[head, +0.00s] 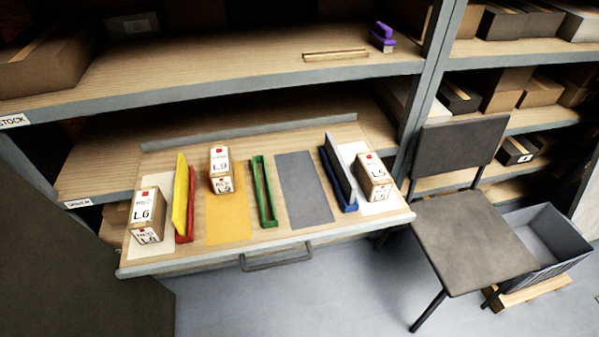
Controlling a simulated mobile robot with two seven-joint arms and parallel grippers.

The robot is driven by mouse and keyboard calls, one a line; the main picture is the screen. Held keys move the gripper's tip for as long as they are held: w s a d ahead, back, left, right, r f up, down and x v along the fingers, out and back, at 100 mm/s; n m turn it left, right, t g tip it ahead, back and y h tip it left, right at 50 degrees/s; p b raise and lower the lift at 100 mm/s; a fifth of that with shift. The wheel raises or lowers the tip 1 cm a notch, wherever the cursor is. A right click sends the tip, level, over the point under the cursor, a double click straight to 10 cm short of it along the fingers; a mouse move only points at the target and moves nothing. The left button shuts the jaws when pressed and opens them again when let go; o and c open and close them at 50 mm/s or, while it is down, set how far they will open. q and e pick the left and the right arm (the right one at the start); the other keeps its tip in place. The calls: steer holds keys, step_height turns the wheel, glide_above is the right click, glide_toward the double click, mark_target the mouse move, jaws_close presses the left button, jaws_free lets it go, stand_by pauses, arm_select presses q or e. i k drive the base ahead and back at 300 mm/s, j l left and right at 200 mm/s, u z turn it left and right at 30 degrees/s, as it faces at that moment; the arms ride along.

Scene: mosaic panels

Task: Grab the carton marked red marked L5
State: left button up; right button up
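A small brown carton (373,178) with a white label, a red mark and what reads as L5 stands on a white patch at the right end of the pull-out shelf (190,262). A similar carton (147,214) reading about L6 stands at the left end on a white patch. A third carton (220,170) stands towards the back on a yellow patch; its label is too small to read surely. Neither of my grippers is in view.
Yellow and red (184,205), green (262,192) and blue (338,180) strips or dividers stand between the patches. The grey patch (303,187) is bare. A chair (465,240) and grey bin (545,240) stand right. A purple object (382,36) lies on the shelf above.

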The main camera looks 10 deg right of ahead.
mark_target(369, 172)
steer(key=i+l+z, duration=0.2)
steer(key=l+z, duration=0.2)
steer(key=i+l+z, duration=0.55)
steer(key=l+z, duration=0.2)
